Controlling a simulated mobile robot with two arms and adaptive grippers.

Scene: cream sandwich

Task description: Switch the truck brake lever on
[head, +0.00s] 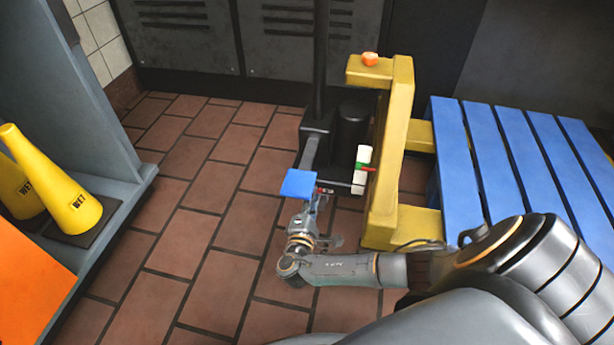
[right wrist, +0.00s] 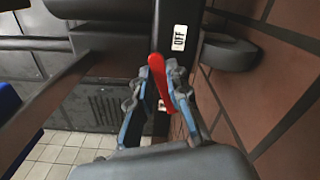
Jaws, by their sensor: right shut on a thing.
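The truck (head: 405,110) has a yellow frame and a black base with an upright column (head: 321,60). The red brake lever (right wrist: 157,68) shows in the right wrist view on a dark part of the truck. It tilts a little, its top end near a white "OFF" label (right wrist: 180,38). My right gripper (right wrist: 156,88) is shut around the lever, one finger on each side. In the head view my right gripper (head: 322,193) is low at the truck's black base, beside a blue pad (head: 298,184); the lever is mostly hidden there. My left gripper is out of view.
A blue pallet (head: 500,160) is on the truck's right. A white block (head: 361,168) with green and red parts is on the yellow frame's side. Yellow wet-floor cones (head: 72,205) stand on a grey rack at left. The tiled floor between (head: 215,215) is clear.

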